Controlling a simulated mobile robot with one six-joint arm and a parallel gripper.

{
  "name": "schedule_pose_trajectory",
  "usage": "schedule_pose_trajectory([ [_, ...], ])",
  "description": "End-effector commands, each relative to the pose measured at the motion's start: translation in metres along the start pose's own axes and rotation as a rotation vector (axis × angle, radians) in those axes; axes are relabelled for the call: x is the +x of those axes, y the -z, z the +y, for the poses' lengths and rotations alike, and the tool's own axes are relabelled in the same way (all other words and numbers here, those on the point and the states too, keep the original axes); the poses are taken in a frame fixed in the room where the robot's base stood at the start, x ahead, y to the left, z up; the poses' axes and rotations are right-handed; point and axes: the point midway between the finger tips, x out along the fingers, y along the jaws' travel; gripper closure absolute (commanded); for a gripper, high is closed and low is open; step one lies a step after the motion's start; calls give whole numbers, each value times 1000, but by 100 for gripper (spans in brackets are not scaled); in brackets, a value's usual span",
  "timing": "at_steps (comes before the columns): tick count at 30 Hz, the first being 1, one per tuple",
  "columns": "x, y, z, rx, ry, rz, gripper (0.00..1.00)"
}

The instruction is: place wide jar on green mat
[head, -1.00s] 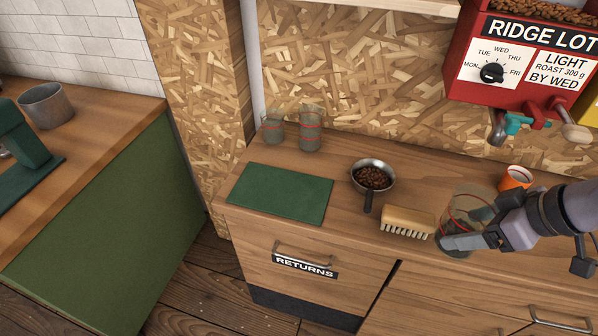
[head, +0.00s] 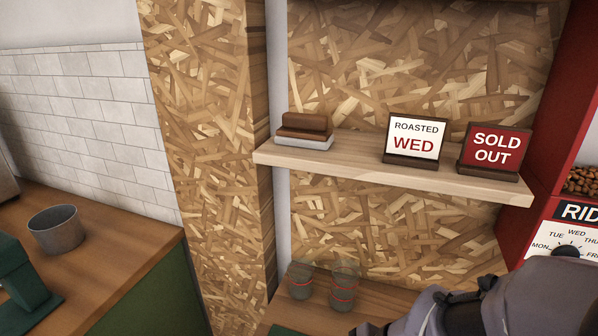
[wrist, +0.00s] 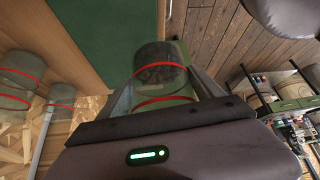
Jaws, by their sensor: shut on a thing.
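The wide jar (wrist: 160,72), clear glass with red bands, is between the fingers of my gripper (wrist: 164,82) in the wrist view. My gripper is shut on it. The green mat (wrist: 105,32) lies on the wooden counter behind the jar in that view, and the jar overlaps its edge there. I cannot tell the jar's height above it. In the head view only a sliver of the mat (head: 285,331) shows at the bottom edge. My arm is at the bottom right there; the gripper's fingers and held jar are out of that view.
Two other banded glass jars, a left one (head: 300,281) and a right one (head: 344,288), stand by the back wall near the mat. A shelf (head: 420,180) above carries a "ROASTED WED" sign (head: 413,138) and a "SOLD OUT" sign (head: 493,147). A grey cup (head: 56,230) is at left.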

Motion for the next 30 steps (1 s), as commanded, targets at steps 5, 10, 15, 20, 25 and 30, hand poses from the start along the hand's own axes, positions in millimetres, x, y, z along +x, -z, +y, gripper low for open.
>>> schedule_pose_trajectory([
  [5,18,12,54,-4,0,1,81],
  [10,25,15,74,-1,0,2,81],
  [15,52,-2,74,1,1,1,81],
  [20,51,-2,74,0,-2,1,81],
  [25,53,-3,74,-1,-2,1,81],
  [30,54,-4,74,-1,-1,1,14],
])
